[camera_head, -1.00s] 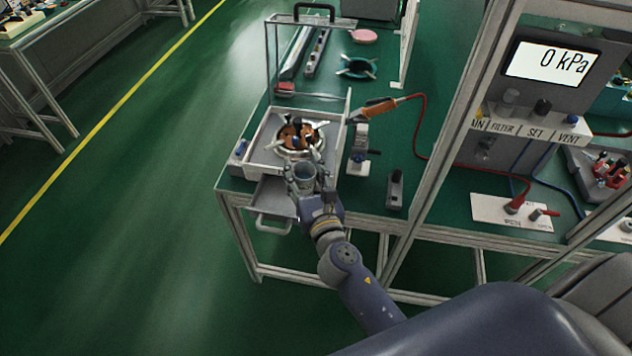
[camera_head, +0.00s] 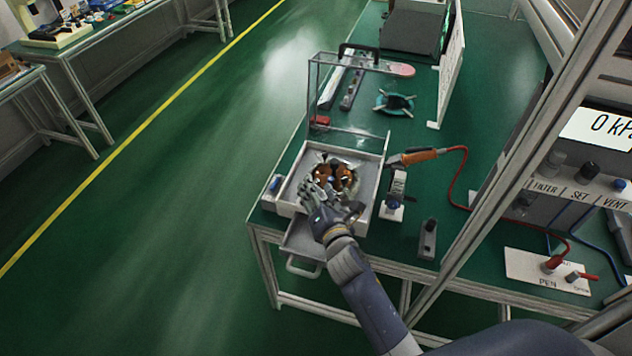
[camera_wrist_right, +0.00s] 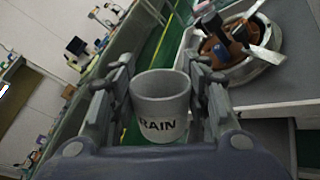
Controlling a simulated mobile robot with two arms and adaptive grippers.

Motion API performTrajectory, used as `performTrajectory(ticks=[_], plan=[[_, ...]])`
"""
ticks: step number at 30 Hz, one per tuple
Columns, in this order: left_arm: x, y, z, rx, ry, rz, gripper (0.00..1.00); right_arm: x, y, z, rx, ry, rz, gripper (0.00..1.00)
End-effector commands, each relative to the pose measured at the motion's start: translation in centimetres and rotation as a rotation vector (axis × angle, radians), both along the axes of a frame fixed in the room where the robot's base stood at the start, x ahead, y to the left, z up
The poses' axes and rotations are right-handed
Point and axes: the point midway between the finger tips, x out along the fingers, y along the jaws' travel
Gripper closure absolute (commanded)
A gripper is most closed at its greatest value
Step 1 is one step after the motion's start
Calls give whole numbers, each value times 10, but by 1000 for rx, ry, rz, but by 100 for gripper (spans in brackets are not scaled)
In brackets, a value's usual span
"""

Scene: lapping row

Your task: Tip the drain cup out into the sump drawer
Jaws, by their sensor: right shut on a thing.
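The drain cup (camera_wrist_right: 160,108) is a grey cup with dark letters reading "RAIN" on its side. My right gripper (camera_wrist_right: 160,100) is shut around it, with a finger on each side. In the head view the right gripper (camera_head: 318,195) is at the front left of the white tray, and the cup cannot be made out clearly there. Its rim shows in the wrist view; its contents and exact tilt I cannot tell. The sump drawer (camera_head: 302,243) is a grey drawer pulled out below the tray, with a handle at its front. My left gripper is not in view.
The white tray (camera_head: 371,200) holds a round lapping unit with orange-brown parts (camera_head: 345,178), close to my gripper. An orange-handled tool (camera_head: 420,156) with a red hose lies right of it. A clear guard frame (camera_head: 350,95) stands behind. Floor left of the bench is clear.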

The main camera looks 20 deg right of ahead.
Motion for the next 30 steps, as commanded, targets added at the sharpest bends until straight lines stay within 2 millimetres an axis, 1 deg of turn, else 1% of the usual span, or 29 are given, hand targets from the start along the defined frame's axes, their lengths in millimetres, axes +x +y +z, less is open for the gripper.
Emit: performTrajectory(ticks=[1,6,9,15,20,30], plan=[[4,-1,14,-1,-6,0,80,1,-3,4,54,12,1,73],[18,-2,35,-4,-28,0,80,2,-9,-6,274,56,1,73],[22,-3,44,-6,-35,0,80,2,-12,-13,403,80,0,73],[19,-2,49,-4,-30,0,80,3,-15,-24,573,113,0,73],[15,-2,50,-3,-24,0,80,3,-15,-26,621,119,1,73],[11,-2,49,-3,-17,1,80,3,-15,-27,622,119,0,73]])
